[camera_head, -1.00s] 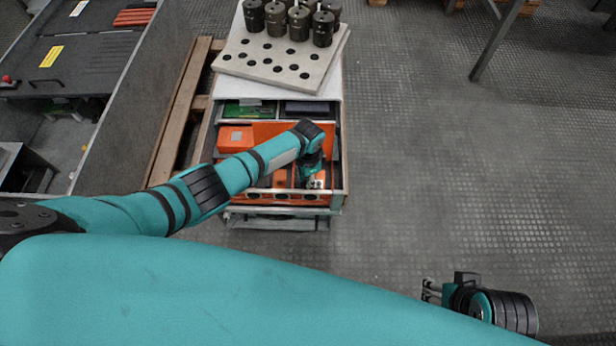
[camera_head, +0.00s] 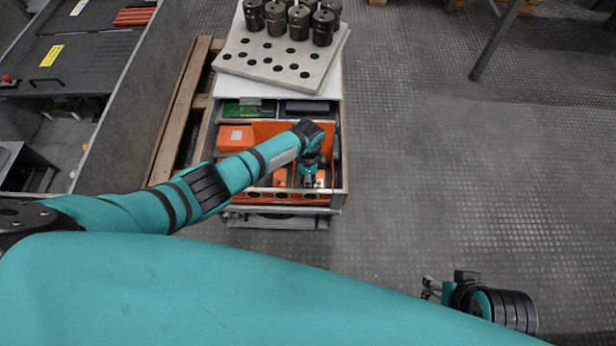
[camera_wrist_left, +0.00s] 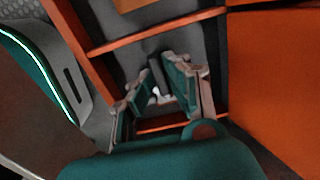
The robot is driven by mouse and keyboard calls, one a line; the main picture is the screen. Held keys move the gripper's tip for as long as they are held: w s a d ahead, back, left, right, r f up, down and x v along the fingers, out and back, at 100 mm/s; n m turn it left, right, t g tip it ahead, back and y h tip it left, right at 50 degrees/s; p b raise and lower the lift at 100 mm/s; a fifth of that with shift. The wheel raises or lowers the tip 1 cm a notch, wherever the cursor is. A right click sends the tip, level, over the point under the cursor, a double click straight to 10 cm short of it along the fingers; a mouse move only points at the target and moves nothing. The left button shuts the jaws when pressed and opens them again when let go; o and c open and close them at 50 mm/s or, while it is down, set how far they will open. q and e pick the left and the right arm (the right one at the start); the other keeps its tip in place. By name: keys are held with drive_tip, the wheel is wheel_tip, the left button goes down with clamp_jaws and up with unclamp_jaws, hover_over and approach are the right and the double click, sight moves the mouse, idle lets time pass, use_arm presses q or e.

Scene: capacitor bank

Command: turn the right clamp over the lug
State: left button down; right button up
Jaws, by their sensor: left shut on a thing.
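My left gripper (camera_head: 309,181) reaches down into the right part of the open drawer. It also shows in the left wrist view (camera_wrist_left: 163,85), with its fingers closed around a small dark part, which I take to be the right clamp (camera_wrist_left: 156,72). The fingers hide most of that part, and its angle is hard to tell. A small bright spot shows between the fingers. I cannot make out the lug. My right gripper (camera_head: 428,288) is open and empty over the floor at the lower right, far from the drawer.
The open drawer has orange walls and dividers (camera_head: 280,130), close around my left gripper. Behind it a white top carries a plate with holes (camera_head: 275,68) and several dark cylinders (camera_head: 275,20). A wooden pallet (camera_head: 180,120) lies to the left.

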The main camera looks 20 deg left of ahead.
use_arm(q)
drive_tip(key=c, duration=1.6)
unclamp_jaws()
wheel_tip(320, 180, up, 12)
